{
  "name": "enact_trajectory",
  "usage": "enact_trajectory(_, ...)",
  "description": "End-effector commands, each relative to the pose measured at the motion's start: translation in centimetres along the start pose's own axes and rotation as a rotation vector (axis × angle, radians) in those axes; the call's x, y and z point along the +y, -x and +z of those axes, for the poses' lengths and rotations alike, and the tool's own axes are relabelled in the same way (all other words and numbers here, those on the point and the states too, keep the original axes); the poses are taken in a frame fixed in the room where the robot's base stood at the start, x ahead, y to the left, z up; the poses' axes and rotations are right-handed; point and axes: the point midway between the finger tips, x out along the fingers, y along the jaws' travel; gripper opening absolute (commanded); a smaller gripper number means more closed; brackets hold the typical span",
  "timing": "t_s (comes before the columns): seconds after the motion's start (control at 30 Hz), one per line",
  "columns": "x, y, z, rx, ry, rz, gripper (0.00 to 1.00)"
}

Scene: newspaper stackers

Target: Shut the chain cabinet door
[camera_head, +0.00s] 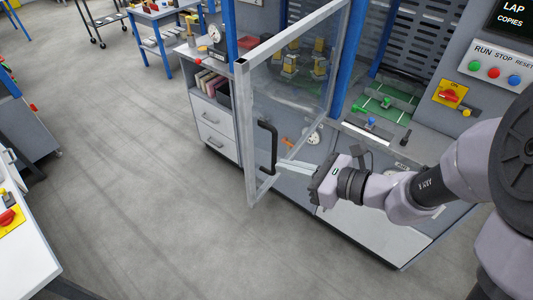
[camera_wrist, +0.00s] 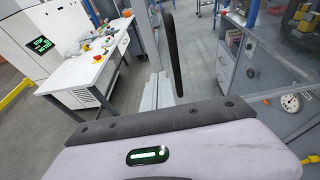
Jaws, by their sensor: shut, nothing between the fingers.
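The chain cabinet door (camera_head: 243,125) is a clear panel in a grey metal frame. It stands swung open, out from the cabinet into the aisle. Its black bar handle (camera_head: 268,147) is upright near the free edge. My gripper (camera_head: 279,168) has its slim pale fingers together, with nothing between them, close to the lower part of the handle. I cannot tell whether they touch the handle or door. In the wrist view the handle (camera_wrist: 174,52) rises upright just beyond the fingers (camera_wrist: 155,92).
The cabinet interior holds yellow-topped parts (camera_head: 290,65). A drawer unit (camera_head: 213,122) stands left of the door. A machine bench with a green bed (camera_head: 385,105) and a control panel (camera_head: 498,62) are at the right. The grey floor (camera_head: 130,150) left of the door is clear.

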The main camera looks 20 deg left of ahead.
Motion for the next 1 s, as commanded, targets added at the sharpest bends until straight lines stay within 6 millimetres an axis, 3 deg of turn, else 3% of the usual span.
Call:
enact_trajectory(0.1,0.2,-2.7,-0.2,0.001,0.001,0.006,0.0)
enact_trajectory(0.33,0.1,-5.9,0.9,0.001,0.003,0.003,0.0)
enact_trajectory(1.0,-0.2,-7.6,1.6,0.001,-0.002,-0.014,0.0)
